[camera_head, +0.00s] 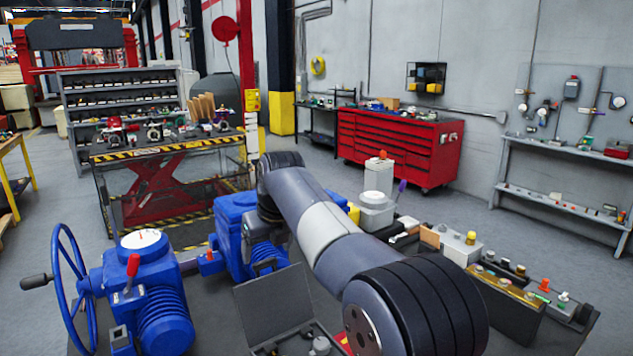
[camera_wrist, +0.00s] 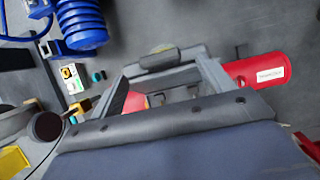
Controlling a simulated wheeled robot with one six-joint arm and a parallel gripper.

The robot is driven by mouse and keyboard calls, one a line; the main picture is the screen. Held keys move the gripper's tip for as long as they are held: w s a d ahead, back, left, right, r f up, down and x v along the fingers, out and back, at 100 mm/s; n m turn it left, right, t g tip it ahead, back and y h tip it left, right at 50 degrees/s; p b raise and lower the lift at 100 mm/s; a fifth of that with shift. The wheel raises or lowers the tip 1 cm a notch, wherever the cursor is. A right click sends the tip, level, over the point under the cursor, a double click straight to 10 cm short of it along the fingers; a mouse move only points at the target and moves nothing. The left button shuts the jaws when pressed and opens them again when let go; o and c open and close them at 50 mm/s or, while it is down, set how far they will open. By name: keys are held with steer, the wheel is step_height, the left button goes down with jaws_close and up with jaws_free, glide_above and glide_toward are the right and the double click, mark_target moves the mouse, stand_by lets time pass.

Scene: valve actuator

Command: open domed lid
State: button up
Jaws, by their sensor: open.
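No domed lid can be told for certain in either view. A blue valve actuator (camera_head: 150,285) stands at the lower left of the head view, with a rounded top bearing a white dial (camera_head: 140,239), a red lever and a blue handwheel (camera_head: 72,285). A second blue unit (camera_head: 235,225) stands behind it, partly hidden by my arm. Part of a ribbed blue housing (camera_wrist: 82,22) shows at the upper left of the wrist view. My gripper (camera_wrist: 165,68) shows in the wrist view with its fingers apart; it is hidden in the head view. I cannot tell whether anything lies between the fingers.
A dark case (camera_head: 275,300) stands open beside my arm. A red cylinder with a white label (camera_wrist: 255,72) lies right of my gripper. Boxes and a battery-like block (camera_head: 500,300) crowd the bench's right side. A red tool cabinet (camera_head: 395,145) stands behind, with open floor around it.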

steer(key=s+d+r+n, duration=0.1)
steer(key=s+r+n, duration=0.1)
steer(key=n, duration=0.8)
steer(key=s+d+r+n+t+y, duration=0.1)
steer(key=r+n, duration=0.4)
steer(key=n, duration=0.5)
steer(key=shift+s+d, duration=0.3)
steer(key=shift+s, duration=0.15)
stand_by(0.3)
stand_by(0.4)
